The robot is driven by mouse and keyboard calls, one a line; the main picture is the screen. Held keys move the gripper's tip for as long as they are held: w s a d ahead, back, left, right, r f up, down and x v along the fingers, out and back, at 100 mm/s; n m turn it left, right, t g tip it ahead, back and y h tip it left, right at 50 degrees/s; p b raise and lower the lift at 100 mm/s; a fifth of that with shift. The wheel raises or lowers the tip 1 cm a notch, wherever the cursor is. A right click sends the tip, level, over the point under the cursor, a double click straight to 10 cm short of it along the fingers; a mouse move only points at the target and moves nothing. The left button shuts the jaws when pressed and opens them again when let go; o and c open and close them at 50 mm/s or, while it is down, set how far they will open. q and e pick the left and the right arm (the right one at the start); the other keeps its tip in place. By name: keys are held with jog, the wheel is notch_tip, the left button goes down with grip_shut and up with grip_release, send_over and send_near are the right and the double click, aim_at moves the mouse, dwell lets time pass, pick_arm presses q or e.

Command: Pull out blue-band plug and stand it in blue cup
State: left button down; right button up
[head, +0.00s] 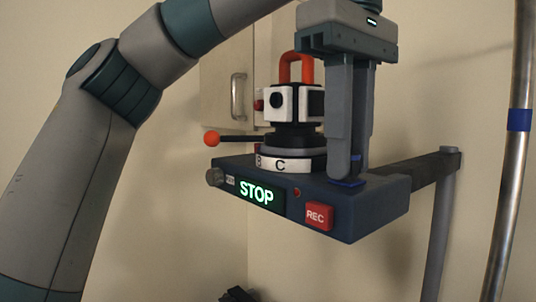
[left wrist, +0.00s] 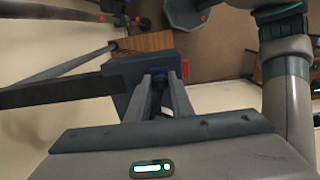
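My left gripper (head: 352,168) points straight down at the right end of a dark blue box with a green STOP screen. Its fingers stand on either side of the blue-band plug, of which a small blue part (head: 356,159) shows between them. A blue patch (head: 348,184) lies on the box top at the fingertips. In the left wrist view the fingers (left wrist: 160,80) straddle the dark plug (left wrist: 157,86), with blue around its far end. I cannot tell whether the fingers press on it. The blue cup is not seen. My right gripper is out of view.
The box (head: 372,212) hangs on a dark arm (head: 425,170) from a grey post (head: 441,220). On it stands a white-and-black unit (head: 286,100) with an orange handle (head: 297,66), close left of my fingers. A lever with an orange ball (head: 211,138) sticks out left.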

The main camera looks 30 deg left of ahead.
pick_arm(q)
jog(key=shift+r, duration=0.2)
jog(key=shift+r+p, duration=0.55)
jog(key=shift+r, duration=2.25)
